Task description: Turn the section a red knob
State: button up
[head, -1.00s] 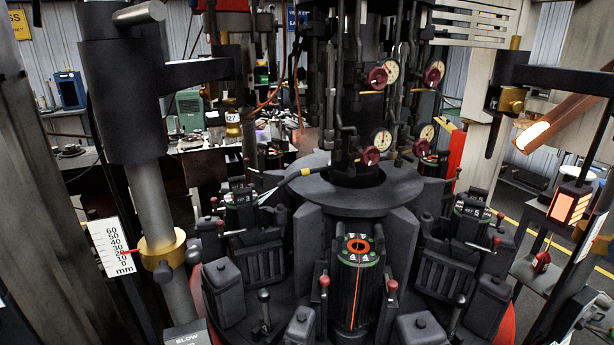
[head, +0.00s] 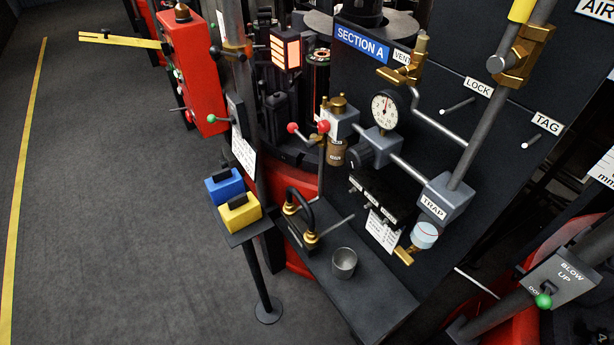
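A dark panel with a blue "SECTION A" sign (head: 362,46) stands right of centre in the head view. At its left edge, two small red ball ends (head: 323,126) and (head: 292,127) sit on thin handles beside a grey valve block with a brass top (head: 339,106). I cannot tell which red part is the section A knob, nor how it is set. A round white gauge (head: 384,110) and a black round knob (head: 359,157) are close by. My gripper is not in view.
A shelf (head: 352,292) below the panel holds a metal cup (head: 344,262) and a black padlock-like shackle (head: 300,210). Blue (head: 223,187) and yellow (head: 239,213) boxes stand on a small stand. A red cabinet (head: 190,70) is at upper left. Open floor (head: 110,220) lies left.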

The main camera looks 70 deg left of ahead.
aim_at(324, 125)
jog(key=u, duration=1.9)
jog(key=i+u, duration=0.2)
jog(key=u, duration=0.15)
